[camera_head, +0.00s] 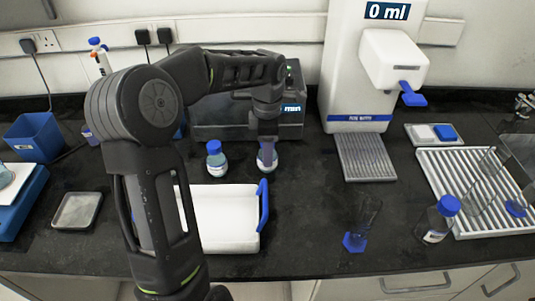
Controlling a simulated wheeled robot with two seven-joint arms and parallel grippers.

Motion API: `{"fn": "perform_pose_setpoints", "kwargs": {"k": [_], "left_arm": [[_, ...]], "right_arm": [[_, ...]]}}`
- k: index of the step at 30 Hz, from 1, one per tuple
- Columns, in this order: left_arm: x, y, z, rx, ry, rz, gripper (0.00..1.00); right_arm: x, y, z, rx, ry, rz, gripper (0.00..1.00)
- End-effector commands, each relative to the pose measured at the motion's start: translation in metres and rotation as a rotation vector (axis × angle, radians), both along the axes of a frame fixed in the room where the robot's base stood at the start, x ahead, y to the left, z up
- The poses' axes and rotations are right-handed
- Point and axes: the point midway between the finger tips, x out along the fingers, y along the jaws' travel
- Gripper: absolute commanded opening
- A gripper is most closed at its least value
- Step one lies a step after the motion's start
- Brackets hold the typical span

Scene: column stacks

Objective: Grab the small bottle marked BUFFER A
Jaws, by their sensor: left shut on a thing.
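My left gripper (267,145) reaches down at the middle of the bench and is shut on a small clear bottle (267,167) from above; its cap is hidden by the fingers. The bottle is upright, at or close to the black bench top; I cannot tell if it touches. Another small bottle (216,163) with a blue cap and pale blue content stands just to its left. The writing on both labels is too small to read, so I cannot tell which is BUFFER A. My right gripper is not in view.
A white tray (225,215) with blue handles lies in front of the bottles. A dark box-shaped device (215,122) stands behind. A white dispenser (345,75) stands right of centre, a glass cylinder (366,218) and a blue-capped bottle (438,220) at front right. The bench between is clear.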

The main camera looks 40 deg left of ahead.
Motion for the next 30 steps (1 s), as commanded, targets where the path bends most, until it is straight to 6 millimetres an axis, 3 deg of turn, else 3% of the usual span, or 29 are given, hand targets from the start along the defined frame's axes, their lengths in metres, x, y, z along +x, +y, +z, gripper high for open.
{"fn": "perform_pose_setpoints", "kwargs": {"k": [13, 30], "left_arm": [[0.001, 0.0, 0.079, 0.0, -0.005, 0.0, 0.0], [0.0, 0.0, 0.086, -0.001, -0.002, 0.0, 0.0]], "right_arm": [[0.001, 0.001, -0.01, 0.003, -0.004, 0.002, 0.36], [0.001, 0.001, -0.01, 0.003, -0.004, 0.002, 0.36]]}}
